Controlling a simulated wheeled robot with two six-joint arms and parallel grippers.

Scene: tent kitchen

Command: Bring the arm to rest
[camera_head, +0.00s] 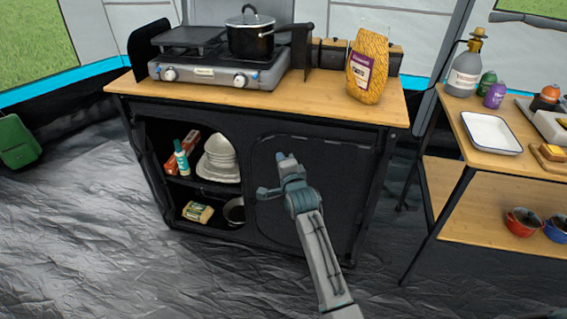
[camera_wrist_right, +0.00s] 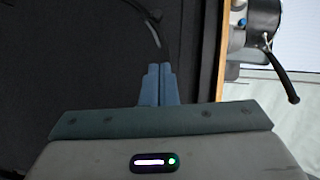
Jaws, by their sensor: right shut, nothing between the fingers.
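My right gripper (camera_head: 283,160) is in front of the black cabinet's right-hand panel (camera_head: 325,190) in the head view. In the right wrist view its two blue fingers (camera_wrist_right: 158,70) are together with nothing between them. The dark panel fills much of that view beyond the fingertips. I cannot tell whether the fingertips touch it. My right arm (camera_head: 322,260) comes up from the bottom of the head view. My left gripper is not in view.
The cabinet's left side is open, with a stack of bowls (camera_head: 220,160) inside. A stove (camera_head: 215,72) with a black pot (camera_head: 250,38) stands on top, beside a yellow bag (camera_head: 367,68). A side table with a white tray (camera_head: 490,133) stands right.

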